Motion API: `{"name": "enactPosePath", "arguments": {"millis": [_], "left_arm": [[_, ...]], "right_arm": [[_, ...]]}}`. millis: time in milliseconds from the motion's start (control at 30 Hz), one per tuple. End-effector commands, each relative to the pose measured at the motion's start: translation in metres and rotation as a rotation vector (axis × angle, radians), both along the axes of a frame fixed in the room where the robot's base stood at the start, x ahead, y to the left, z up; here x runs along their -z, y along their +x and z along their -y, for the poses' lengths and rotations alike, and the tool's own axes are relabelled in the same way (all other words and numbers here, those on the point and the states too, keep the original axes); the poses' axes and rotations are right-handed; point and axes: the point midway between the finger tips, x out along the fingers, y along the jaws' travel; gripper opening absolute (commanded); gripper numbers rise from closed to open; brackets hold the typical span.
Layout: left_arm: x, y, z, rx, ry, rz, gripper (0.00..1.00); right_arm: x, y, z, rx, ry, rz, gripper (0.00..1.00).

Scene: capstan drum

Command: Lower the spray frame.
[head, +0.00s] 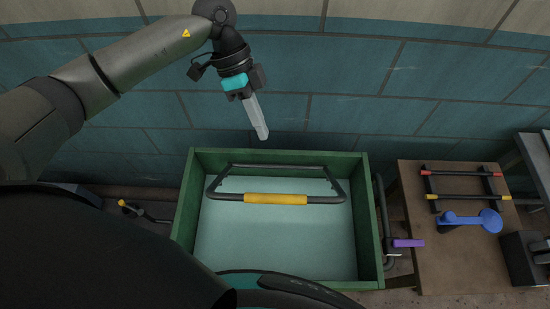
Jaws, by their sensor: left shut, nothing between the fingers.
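The spray frame, a dark tubular bar frame (327,199) with a yellow grip (275,199), shows within the outline of a green-walled trough (365,215). Whether it rests on the pale floor of the trough or stands above it, I cannot tell. My left gripper (262,133) is shut and empty, pointing down in front of the tiled wall, above the trough's back edge in the picture. It is apart from the frame. My right gripper is not in view.
Right of the trough is a crank with a purple handle (408,243). A brown table (460,265) there holds a rack with red and yellow marks (465,172) and a blue tool (470,219). A blue-green tiled wall (350,95) stands behind.

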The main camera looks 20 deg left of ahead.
Motion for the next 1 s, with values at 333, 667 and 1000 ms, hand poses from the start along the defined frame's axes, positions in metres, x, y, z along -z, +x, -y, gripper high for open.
{"name": "enactPosePath", "arguments": {"millis": [333, 667, 1000], "left_arm": [[0.054, -0.017, 0.026, 0.002, -0.002, -0.005, 0.0], [0.096, -0.045, 0.045, 0.004, 0.0, -0.001, 0.0], [0.105, -0.058, 0.049, 0.004, 0.0, 0.002, 0.0]], "right_arm": [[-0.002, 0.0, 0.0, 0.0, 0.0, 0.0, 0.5], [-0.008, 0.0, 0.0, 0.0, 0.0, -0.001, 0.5], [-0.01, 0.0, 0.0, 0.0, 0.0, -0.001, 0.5]]}}
